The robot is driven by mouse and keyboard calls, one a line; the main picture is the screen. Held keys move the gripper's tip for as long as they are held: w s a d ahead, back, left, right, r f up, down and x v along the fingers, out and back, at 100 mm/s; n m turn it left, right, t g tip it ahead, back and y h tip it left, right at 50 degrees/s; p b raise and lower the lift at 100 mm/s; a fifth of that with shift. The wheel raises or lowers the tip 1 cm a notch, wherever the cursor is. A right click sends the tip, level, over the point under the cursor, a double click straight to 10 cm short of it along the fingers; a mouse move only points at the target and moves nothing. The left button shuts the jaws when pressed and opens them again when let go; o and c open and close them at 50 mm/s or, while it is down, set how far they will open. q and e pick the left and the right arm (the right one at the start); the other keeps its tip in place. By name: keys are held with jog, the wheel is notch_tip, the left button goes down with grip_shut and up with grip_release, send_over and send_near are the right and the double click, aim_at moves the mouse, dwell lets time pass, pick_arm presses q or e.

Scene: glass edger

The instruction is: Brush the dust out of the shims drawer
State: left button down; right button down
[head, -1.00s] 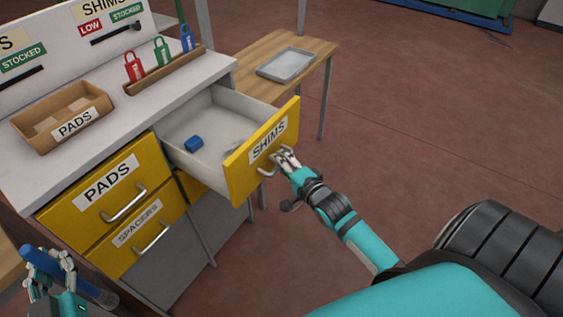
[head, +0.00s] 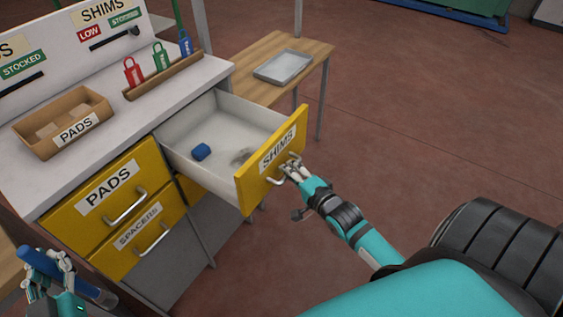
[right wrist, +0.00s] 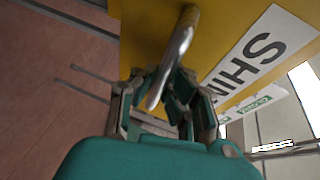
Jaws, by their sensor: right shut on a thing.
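The yellow-fronted shims drawer (head: 258,188) stands pulled out from the white-topped cabinet. Inside it a small blue object (head: 201,152) lies toward the left, and a greyish patch (head: 241,157), perhaps dust, lies near the front. My right gripper (head: 291,169) is shut on the drawer's metal handle. The handle (right wrist: 180,45) also shows between its fingers in the right wrist view. My left gripper (head: 62,272) is at the lower left, its fingers around a blue cylindrical handle (head: 40,262). The far end of that held thing is partly hidden, so I cannot tell whether it is a brush.
A cardboard pads box (head: 62,122) and a holder (head: 165,78) with red, green and blue tags stand on the cabinet top. Shut pads (head: 90,205) and spacers (head: 120,255) drawers are left of the open one. A wooden table (head: 318,52) with a grey tray (head: 284,67) stands behind.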

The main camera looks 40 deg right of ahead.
jog(key=shift+s+f, duration=0.1)
jog(key=shift+s, duration=0.05)
pick_arm(q)
jog(key=shift+w, duration=0.1)
pick_arm(e)
jog(key=c, duration=1.6)
grip_release()
jog(key=s+r, duration=0.2)
jog(key=s, duration=0.9)
jog(key=shift+s, duration=0.3)
